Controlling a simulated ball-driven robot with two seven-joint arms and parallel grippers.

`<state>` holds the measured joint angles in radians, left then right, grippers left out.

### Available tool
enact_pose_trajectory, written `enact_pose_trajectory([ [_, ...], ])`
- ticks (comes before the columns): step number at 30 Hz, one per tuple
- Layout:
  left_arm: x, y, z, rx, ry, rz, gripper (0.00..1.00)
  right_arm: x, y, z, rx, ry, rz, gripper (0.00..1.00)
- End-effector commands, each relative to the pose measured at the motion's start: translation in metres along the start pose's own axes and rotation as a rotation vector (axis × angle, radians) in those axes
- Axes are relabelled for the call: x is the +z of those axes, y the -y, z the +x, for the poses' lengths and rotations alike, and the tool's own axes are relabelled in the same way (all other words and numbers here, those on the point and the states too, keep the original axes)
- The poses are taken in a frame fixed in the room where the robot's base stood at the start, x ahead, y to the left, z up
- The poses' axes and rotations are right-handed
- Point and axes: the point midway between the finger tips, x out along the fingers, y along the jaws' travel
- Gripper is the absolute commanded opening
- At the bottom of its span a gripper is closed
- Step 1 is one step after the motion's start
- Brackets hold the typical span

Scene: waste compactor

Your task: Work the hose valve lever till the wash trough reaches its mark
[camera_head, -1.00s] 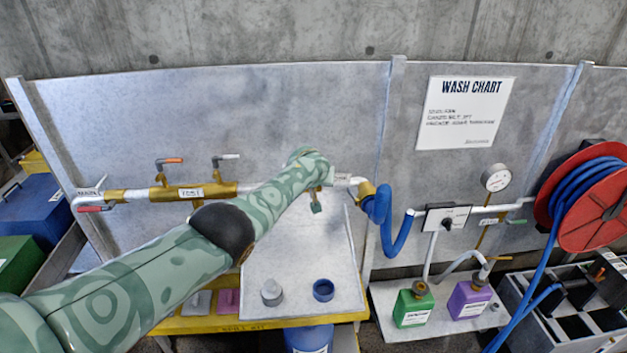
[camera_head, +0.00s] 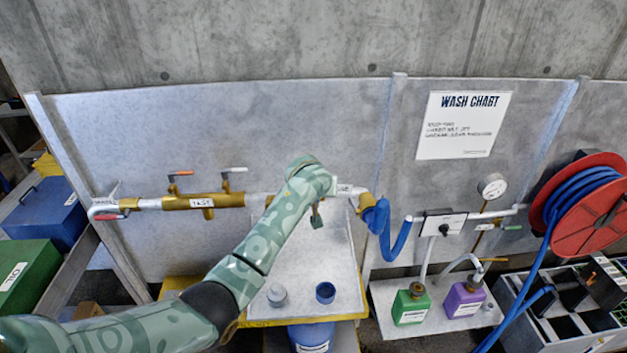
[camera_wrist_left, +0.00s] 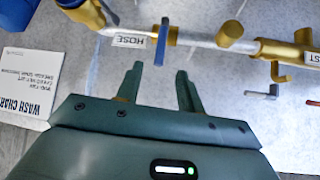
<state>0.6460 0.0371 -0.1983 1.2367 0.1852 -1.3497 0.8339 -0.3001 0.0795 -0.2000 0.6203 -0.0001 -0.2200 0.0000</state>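My left gripper (camera_head: 317,214) is at the pipe beside the HOSE label (camera_head: 344,189), largely hidden by its own arm in the head view. In the left wrist view its two fingers (camera_wrist_left: 158,88) are apart with nothing between them. A blue lever (camera_wrist_left: 162,42) stands across the white pipe next to the HOSE label, just beyond the fingertips and seemingly apart from them. My right gripper is in neither view.
The brass TEST manifold (camera_head: 203,202) carries an orange and a white lever. A blue hose (camera_head: 379,222) leaves the pipe's right end. A grey cup (camera_head: 277,295) and a blue cup (camera_head: 325,292) stand below my arm. A red hose reel (camera_head: 590,235) is at the right.

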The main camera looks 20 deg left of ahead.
Motion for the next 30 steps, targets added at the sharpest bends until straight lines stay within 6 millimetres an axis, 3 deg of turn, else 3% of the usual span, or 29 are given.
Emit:
enact_pose_trajectory([
  [4, 0.0, -0.001, -0.025, 0.003, -0.001, -0.002, 0.38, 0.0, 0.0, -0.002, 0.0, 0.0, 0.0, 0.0],
  [10, 0.0, 0.0, -0.04, 0.001, 0.0, 0.0, 0.38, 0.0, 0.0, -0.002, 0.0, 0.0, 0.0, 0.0],
  [25, 0.0, 0.0, -0.041, 0.001, -0.001, 0.012, 0.38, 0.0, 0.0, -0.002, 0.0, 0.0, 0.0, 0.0],
  [28, -0.009, -0.009, -0.041, 0.047, -0.053, 0.057, 0.38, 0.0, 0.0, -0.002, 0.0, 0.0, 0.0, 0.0],
  [30, -0.011, -0.021, -0.029, 0.099, -0.104, 0.108, 0.38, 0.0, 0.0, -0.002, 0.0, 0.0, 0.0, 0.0],
])
